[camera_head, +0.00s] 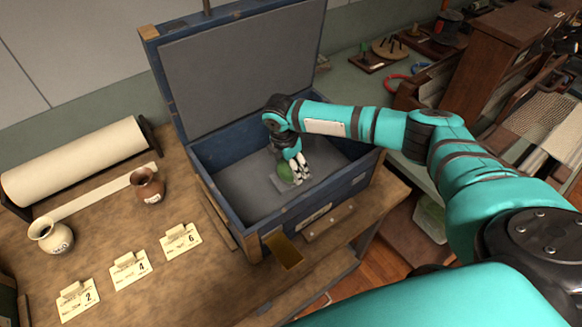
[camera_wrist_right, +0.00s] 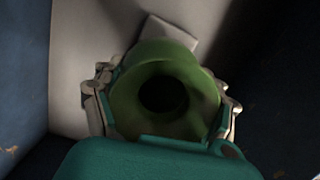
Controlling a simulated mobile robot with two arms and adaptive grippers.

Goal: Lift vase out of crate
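The blue crate (camera_head: 257,228) stands open on the wooden table, with its grey-lined lid raised at the back. A green vase (camera_head: 285,172) stands inside the crate on the grey lining. My right gripper (camera_head: 293,172) reaches down into the crate at the vase. In the right wrist view the green vase (camera_wrist_right: 165,92) shows from above, its dark round mouth facing the camera. The fingers of my right gripper (camera_wrist_right: 162,105) lie close along both sides of it; their tips are hidden below the rim, so contact cannot be made out. My left gripper is not in view.
A brown vase (camera_head: 148,186) and a cream vase (camera_head: 52,236) stand on the table left of the crate. Numbered cards (camera_head: 130,269) lie in front of them. A paper roll (camera_head: 75,160) lies behind. The raised lid (camera_head: 240,65) bounds the crate's back.

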